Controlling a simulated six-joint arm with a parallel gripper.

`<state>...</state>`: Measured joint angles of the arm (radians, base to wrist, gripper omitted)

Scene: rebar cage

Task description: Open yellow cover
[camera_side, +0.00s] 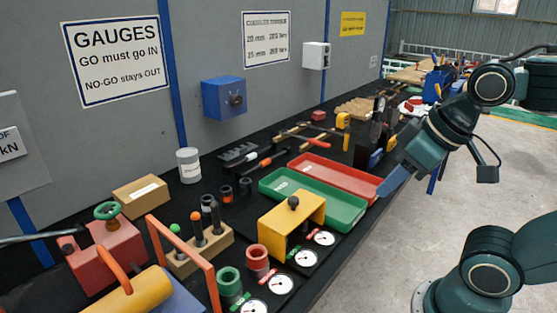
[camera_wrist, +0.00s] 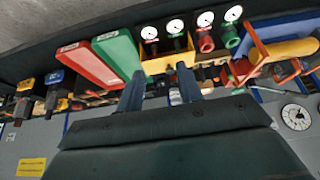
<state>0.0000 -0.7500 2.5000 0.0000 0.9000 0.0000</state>
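The yellow cover (camera_side: 312,209) is a box-like hood with a black knob (camera_side: 293,202) on top. It stands on the black bench by the front edge, behind a row of dial gauges.
A green tray (camera_side: 347,213) and a red tray (camera_side: 358,177) lie between my gripper and the cover. Dial gauges (camera_side: 306,258), a red ring (camera_side: 257,260) and a green ring (camera_side: 229,284) stand close by. An orange frame (camera_side: 205,265) rises at left.

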